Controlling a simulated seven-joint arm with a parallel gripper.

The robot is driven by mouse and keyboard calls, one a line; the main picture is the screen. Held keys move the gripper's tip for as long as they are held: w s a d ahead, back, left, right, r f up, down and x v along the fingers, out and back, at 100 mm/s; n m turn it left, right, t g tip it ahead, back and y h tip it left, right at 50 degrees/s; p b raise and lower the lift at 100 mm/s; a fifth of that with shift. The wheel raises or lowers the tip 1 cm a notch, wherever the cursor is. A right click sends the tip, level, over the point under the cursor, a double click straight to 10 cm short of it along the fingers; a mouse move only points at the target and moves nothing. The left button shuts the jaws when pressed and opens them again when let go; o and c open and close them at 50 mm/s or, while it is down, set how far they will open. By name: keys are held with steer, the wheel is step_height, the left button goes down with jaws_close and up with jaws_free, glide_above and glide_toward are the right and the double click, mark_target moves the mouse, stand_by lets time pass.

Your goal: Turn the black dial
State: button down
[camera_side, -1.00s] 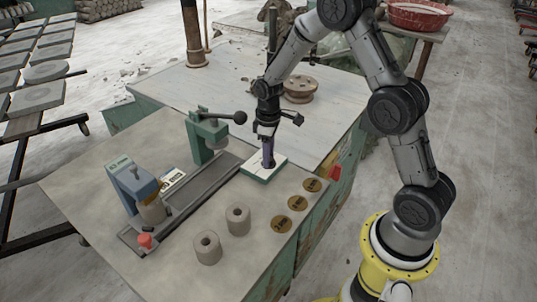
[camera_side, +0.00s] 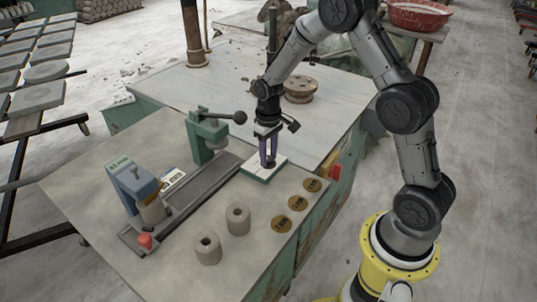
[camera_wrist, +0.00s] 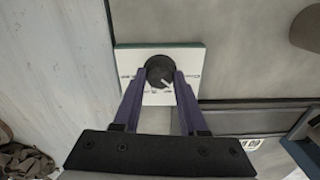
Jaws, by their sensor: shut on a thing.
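The black dial (camera_wrist: 160,71) is round with a pale pointer line, which points to the lower right in the wrist view. It sits on a white panel (camera_wrist: 190,57) with dark markings and a green edge; the panel also shows in the side view (camera_side: 257,170). My gripper (camera_wrist: 161,77) has purple fingers, which are shut on the dial from both sides. In the side view my gripper (camera_side: 268,163) points down onto the panel, and its fingers mostly hide the dial.
A green lever press (camera_side: 208,135) stands left of the panel on the bench (camera_side: 170,265). A blue-grey device (camera_side: 130,185) is farther left. Two grey hollow cylinders (camera_side: 238,219) and several brass discs (camera_side: 298,203) lie in front. A wooden board (camera_side: 210,90) spreads behind.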

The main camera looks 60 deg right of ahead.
mark_target(268, 158)
steer(key=m, duration=0.4)
steer(key=shift+m, duration=0.3)
stand_by(0.3)
steer(key=shift+c, duration=2.2)
jaws_free()
step_height(268, 158, up, 14)
steer(key=shift+a, duration=0.1)
